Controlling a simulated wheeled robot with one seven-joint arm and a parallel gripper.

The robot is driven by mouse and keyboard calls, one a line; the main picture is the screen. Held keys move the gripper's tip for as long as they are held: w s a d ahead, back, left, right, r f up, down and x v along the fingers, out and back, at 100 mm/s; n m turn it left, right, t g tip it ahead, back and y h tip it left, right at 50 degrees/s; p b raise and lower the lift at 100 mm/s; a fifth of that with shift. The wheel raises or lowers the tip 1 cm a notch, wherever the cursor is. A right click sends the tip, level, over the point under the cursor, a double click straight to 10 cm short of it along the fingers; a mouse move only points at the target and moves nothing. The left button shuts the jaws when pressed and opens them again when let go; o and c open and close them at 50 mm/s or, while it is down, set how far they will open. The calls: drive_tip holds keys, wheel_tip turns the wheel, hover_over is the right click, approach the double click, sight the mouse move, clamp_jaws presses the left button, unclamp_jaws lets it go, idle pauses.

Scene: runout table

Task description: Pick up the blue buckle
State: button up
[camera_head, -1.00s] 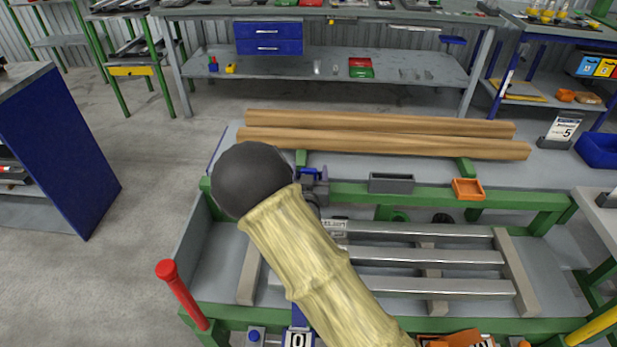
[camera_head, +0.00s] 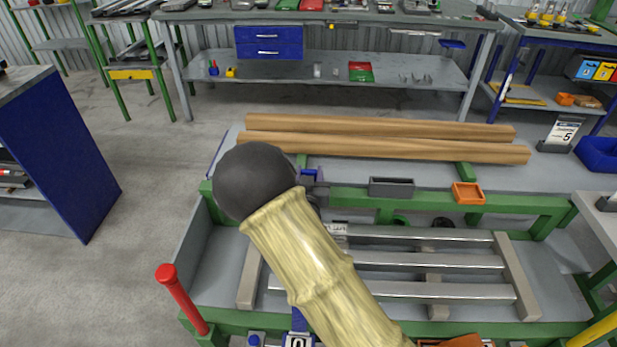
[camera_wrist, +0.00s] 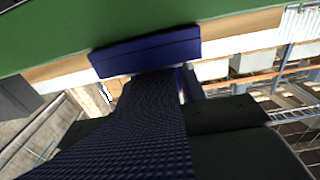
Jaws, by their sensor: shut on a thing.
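The blue buckle (camera_wrist: 146,52) shows in the wrist view as a dark blue bar across the picture, at the end of a dark blue woven strap (camera_wrist: 130,125). My gripper (camera_wrist: 160,80) is shut on the buckle, and the strap covers much of its jaws. In the head view a small bit of blue (camera_head: 309,173) shows at my gripper (camera_head: 315,190), by the green rail of the bench. My arm hides most of the gripper and the strap there.
Two wooden beams (camera_head: 390,138) lie behind the green frame (camera_head: 345,195). A grey tray (camera_head: 391,187) and an orange bin (camera_head: 468,193) sit on its rail. Steel bars (camera_head: 430,262) lie inside the frame. A red-capped post (camera_head: 180,295) stands at its front left.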

sight(309, 170)
wheel_tip(309, 170, up, 9)
drive_tip(key=shift+p, duration=0.4)
idle(0.4)
